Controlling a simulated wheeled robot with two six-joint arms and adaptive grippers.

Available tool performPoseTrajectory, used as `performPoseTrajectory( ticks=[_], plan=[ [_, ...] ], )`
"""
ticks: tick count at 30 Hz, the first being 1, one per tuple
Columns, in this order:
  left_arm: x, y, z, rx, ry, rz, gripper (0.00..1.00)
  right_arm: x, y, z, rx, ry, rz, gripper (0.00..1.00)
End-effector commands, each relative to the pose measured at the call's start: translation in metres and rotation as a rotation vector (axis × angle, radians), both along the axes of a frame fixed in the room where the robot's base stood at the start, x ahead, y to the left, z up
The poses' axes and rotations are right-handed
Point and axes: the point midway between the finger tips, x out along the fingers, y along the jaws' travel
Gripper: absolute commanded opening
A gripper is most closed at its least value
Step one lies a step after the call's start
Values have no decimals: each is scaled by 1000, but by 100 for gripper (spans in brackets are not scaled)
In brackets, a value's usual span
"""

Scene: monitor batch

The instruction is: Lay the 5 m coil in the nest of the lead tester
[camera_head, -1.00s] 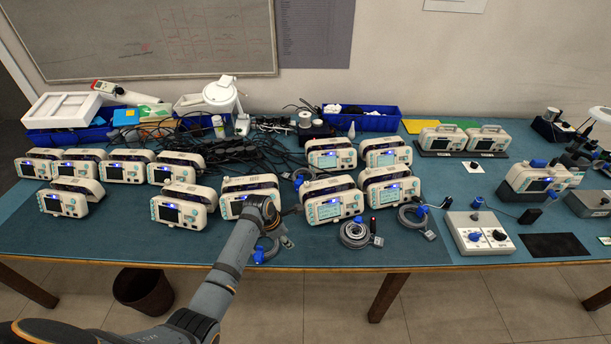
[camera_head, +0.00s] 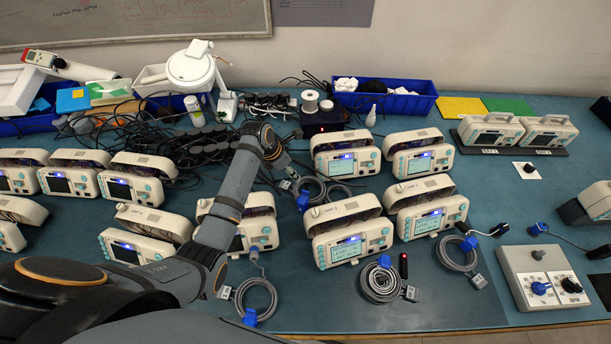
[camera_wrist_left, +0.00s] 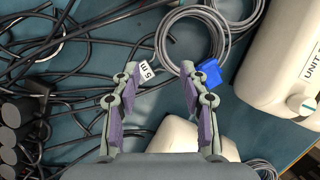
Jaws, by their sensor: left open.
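The 5 m coil, a grey ring of cable, shows in the left wrist view (camera_wrist_left: 214,14) with a white tag reading "5 m" (camera_wrist_left: 147,73) and a blue connector (camera_wrist_left: 211,72). In the head view a grey coil with a blue connector (camera_head: 303,200) lies on the table among the monitors, just beyond my left gripper (camera_head: 288,165). In the wrist view my left gripper (camera_wrist_left: 157,82) is open above the table, its fingers either side of the tag and short of the ring. A grey box with two dials (camera_head: 520,268) stands at right; I cannot tell whether it is the lead tester. My right gripper is not in view.
White monitors (camera_head: 345,245) stand close around the coil. Loose black cables (camera_head: 130,115) tangle at left. Other grey coils lie in front (camera_head: 257,300), in the middle (camera_head: 380,283) and at right (camera_head: 457,252). A blue bin (camera_head: 388,102) stands behind.

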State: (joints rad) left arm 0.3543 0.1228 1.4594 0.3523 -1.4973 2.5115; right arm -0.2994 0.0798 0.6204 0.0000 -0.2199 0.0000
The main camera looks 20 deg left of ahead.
Motion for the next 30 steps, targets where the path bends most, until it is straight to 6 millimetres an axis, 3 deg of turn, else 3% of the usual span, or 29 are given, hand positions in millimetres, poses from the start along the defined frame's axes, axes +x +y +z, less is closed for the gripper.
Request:
performPoseTrajectory(
  ticks=[5,12,19,25,30],
  plan=[
    [2,-2,-6,-3,3,2,44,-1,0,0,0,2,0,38],
    [14,-11,-42,-1,2,1,44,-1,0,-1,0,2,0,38],
    [17,-13,-53,-1,1,1,44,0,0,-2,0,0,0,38],
    [27,-22,-85,-3,2,1,44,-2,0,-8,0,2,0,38],
    [31,-24,-97,0,2,1,44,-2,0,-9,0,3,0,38]
  ],
)
